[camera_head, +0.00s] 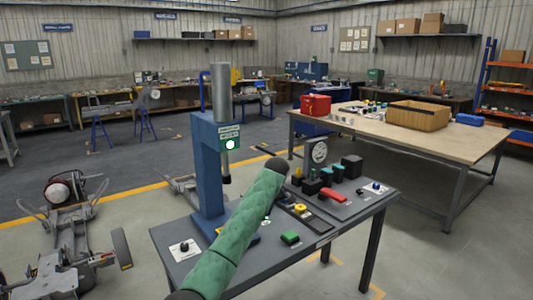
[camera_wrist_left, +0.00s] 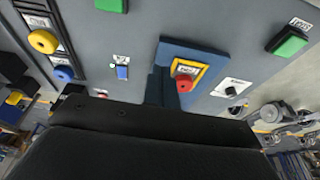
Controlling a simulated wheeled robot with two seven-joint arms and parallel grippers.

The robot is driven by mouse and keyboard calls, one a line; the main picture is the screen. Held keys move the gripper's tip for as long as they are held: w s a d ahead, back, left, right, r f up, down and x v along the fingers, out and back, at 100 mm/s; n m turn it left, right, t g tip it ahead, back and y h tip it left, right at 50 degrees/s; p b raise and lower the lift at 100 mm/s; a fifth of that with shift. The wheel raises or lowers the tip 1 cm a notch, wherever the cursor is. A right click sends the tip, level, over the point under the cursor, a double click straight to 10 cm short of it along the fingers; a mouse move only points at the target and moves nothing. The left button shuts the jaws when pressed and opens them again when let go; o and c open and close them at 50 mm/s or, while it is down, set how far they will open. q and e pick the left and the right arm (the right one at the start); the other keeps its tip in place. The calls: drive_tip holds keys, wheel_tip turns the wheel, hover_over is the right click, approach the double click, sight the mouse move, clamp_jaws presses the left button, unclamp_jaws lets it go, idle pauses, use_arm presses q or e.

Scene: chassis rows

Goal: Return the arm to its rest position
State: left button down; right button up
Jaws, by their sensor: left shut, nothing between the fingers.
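My left arm, in a green sleeve (camera_head: 240,232), reaches from the bottom of the head view over a grey bench (camera_head: 182,262). My left gripper (camera_head: 277,167) is the dark end of it, shut and empty, above the bench. In the left wrist view the gripper (camera_wrist_left: 150,118) is a broad black shape across the bottom; its fingertips are hard to make out. Bench controls lie beyond it: a yellow button (camera_wrist_left: 43,41), a red button (camera_wrist_left: 184,83) on a yellow-edged plate, and a green button (camera_wrist_left: 290,44). My right gripper is not in view.
A blue press (camera_head: 205,165) with a grey cylinder stands on the bench, left of my arm. A green button (camera_head: 290,237) and a red part (camera_head: 332,194) are on the right side. A wooden-topped table (camera_head: 430,145) stands behind right. A chassis (camera_head: 75,245) lies at left.

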use_arm(q)
wheel_tip(320, 180, up, 18)
drive_tip(key=s+d+m+t+h, duration=0.2)
drive_tip(key=s+m+t+h, duration=0.1)
drive_tip(key=m+t, duration=0.55)
drive_tip(key=s+a+f+g, duration=0.1)
drive_tip(key=s+a+f, duration=0.4)
drive_tip(key=s+f, duration=0.5)
drive_tip(key=s+a+f+m+g, duration=0.1)
drive_tip(key=s+a+f, duration=0.4)
drive_tip(key=s+f, duration=0.6)
drive_tip(key=s+a+f+g, duration=0.2)
drive_tip(key=s+a+f, duration=0.3)
drive_tip(key=s+f, duration=0.5)
drive_tip(key=s+a+f+g, duration=0.1)
drive_tip(key=s+f+g, duration=0.1)
drive_tip(key=s+f, duration=0.5)
drive_tip(key=s+a+f+g, duration=0.1)
drive_tip(key=s+f, duration=0.7)
drive_tip(key=s, duration=0.6)
drive_tip(key=s+a+f+g, duration=0.1)
drive_tip(key=s+f+g, duration=0.1)
drive_tip(key=s+f, duration=0.5)
drive_tip(key=s, duration=0.4)
drive_tip(key=shift+f+g, duration=0.25)
drive_tip(key=shift+g, duration=0.1)
